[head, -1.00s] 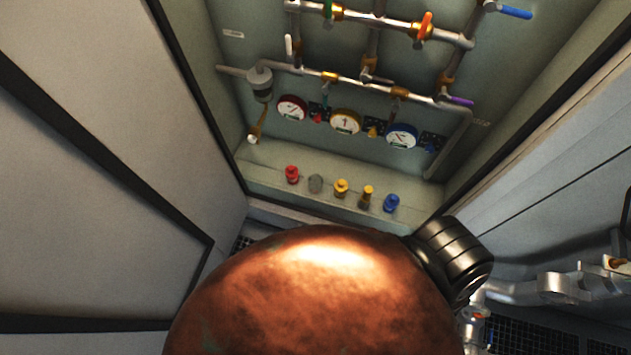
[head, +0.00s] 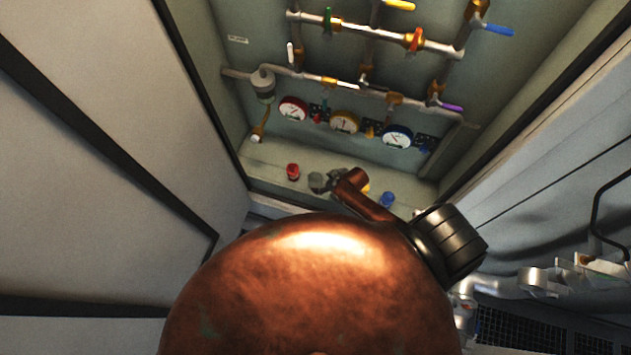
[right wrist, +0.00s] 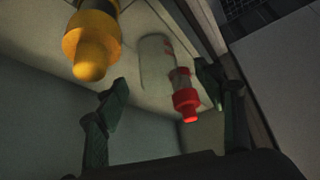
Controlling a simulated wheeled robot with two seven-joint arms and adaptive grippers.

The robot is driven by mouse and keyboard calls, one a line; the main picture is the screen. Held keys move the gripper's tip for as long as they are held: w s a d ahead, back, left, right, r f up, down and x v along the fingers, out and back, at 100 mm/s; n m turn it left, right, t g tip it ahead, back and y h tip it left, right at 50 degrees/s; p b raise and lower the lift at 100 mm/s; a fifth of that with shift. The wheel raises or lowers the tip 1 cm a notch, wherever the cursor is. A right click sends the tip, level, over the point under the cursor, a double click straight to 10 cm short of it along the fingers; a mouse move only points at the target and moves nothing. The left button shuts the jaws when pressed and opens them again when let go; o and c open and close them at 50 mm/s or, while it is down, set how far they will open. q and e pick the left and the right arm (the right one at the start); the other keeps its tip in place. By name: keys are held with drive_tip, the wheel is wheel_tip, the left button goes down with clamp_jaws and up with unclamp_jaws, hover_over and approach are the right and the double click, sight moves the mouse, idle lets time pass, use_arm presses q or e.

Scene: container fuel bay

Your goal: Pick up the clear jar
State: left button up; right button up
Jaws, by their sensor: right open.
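The clear jar (head: 316,182) is a small, pale grey, see-through jar on the ledge, between a red jar (head: 293,171) and my right gripper (head: 332,181) in the head view. In the right wrist view the clear jar (right wrist: 156,62) shows between the two open fingers of my right gripper (right wrist: 160,82), beyond their tips. The fingers look empty; I cannot tell whether either touches the jar. The red jar (right wrist: 184,95) is close to the right finger, and a yellow jar (right wrist: 92,45) is at upper left. My left gripper is not in view.
A blue jar (head: 387,199) stands further right on the ledge (head: 262,160). Behind are gauges (head: 344,121) and pipes with coloured valve handles (head: 414,39). A pale wall panel (head: 90,190) closes off the left side.

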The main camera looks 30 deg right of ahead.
sight(315, 180)
drive_tip(key=shift+w+d+f, duration=0.2)
drive_tip(key=shift+w+f, duration=0.1)
drive_tip(key=shift+b+x, duration=0.3)
drive_tip(key=shift+x, duration=0.65)
drive_tip(key=x, duration=0.2)
drive_tip(key=b+x, duration=0.1)
drive_tip(key=w+x, duration=0.1)
drive_tip(key=x, duration=0.1)
drive_tip(key=shift+w+a, duration=0.1)
drive_tip(key=shift+a, duration=0.15)
drive_tip(key=shift+r, duration=0.1)
drive_tip(key=c, duration=1.3)
drive_tip(key=shift+o, duration=0.2)
